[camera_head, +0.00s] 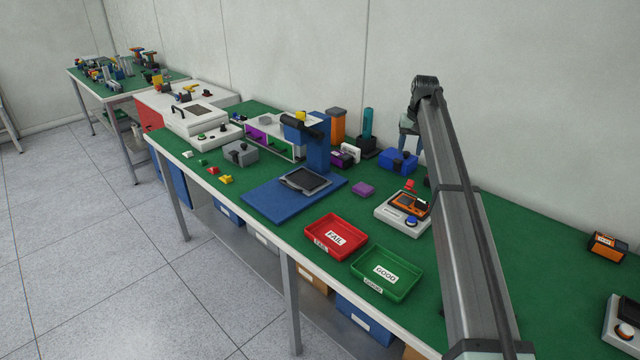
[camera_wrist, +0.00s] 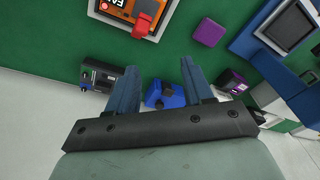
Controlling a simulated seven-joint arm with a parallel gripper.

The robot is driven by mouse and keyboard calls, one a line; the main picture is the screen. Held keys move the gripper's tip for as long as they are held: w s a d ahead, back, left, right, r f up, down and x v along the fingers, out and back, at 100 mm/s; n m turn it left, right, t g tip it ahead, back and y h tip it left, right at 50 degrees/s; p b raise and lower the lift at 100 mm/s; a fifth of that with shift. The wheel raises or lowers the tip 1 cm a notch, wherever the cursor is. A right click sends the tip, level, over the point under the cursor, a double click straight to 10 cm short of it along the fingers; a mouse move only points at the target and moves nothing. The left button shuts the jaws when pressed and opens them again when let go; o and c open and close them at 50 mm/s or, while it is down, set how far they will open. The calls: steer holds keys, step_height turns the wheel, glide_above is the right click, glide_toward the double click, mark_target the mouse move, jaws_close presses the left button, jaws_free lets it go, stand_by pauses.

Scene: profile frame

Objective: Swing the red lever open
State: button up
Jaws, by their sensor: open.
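The red lever (camera_head: 410,185) stands at the back of a white test fixture (camera_head: 393,222), which holds an orange meter (camera_head: 408,204) and has a blue button at its front. In the wrist view the red lever (camera_wrist: 143,22) lies near the top edge, beside the orange meter (camera_wrist: 115,8). My gripper (camera_head: 411,145) is above the back of the bench, above and behind the lever. In the wrist view my gripper (camera_wrist: 157,72) has its two blue-grey fingers apart, with nothing between their tips. The fingers are clear of the lever.
A blue block-like device (camera_head: 398,162) stands behind the fixture, below my gripper. A purple block (camera_head: 363,189) lies to the left. A red FAIL tray (camera_head: 314,243) and a green GOOD tray (camera_head: 364,278) sit in front. The wall is close behind the bench.

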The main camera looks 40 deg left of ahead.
steer(key=s+a+f+n, duration=0.3)
steer(key=s+a+f, duration=0.1)
steer(key=s+a, duration=0.2)
steer(key=s+a+f+n+y, duration=0.1)
steer(key=s+a+f+n, duration=0.1)
steer(key=s+a, duration=0.4)
steer(key=s+a+f+n+g+y, duration=0.1)
steer(key=s+a+f+n, duration=0.2)
steer(key=s, duration=0.7)
steer(key=shift+s+a+f+n, duration=0.3)
steer(key=shift+a+f, duration=1)
steer(key=shift+a, duration=0.4)
